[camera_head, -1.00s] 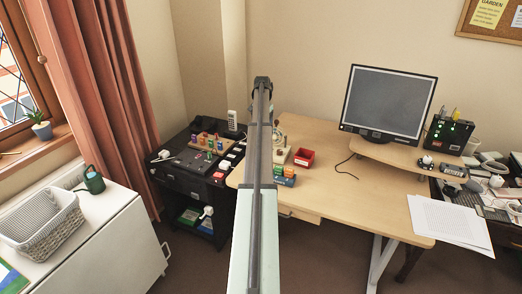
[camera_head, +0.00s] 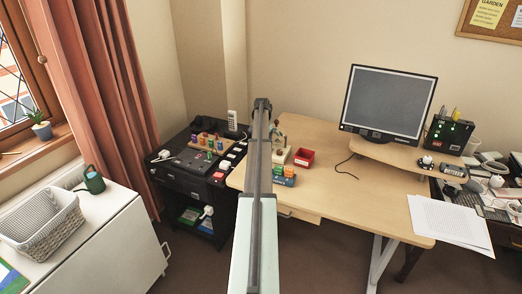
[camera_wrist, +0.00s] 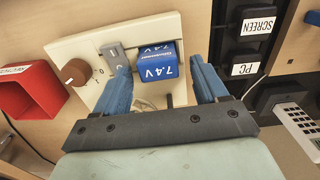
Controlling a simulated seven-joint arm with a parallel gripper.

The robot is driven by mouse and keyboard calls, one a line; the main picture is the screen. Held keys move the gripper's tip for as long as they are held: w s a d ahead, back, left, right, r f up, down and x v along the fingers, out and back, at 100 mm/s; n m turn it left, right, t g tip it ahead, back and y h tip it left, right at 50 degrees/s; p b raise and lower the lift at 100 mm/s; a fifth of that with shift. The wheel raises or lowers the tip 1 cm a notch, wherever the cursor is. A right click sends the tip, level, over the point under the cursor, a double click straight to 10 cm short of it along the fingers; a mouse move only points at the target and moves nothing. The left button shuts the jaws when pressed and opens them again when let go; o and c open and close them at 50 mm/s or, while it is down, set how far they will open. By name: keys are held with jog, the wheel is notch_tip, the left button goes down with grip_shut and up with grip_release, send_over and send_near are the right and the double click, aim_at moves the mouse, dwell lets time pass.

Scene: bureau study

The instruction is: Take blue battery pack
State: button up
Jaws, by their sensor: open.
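The blue battery pack (camera_wrist: 158,68), marked 7.4V, sits on a cream panel (camera_wrist: 72,45) with a brown knob and a grey switch in the wrist view. My gripper (camera_wrist: 160,74) is open. Its two blue fingers are on either side of the pack, with a gap on the right; I cannot tell whether the left finger touches the switch. In the head view the end of my arm (camera_head: 262,104) is over the desk's left end. The cream panel partly shows behind it (camera_head: 281,154), and I cannot make out the pack there.
A red bin (camera_head: 304,157) stands right of the panel on the desk (camera_head: 350,195). Black blocks marked SCREEN and PC (camera_wrist: 245,68) are close to the right finger. A monitor (camera_head: 388,103) stands farther right.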

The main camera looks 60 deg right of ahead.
jog(key=shift+c, duration=0.3)
jog(key=c, duration=1)
jog(key=shift+o, duration=0.2)
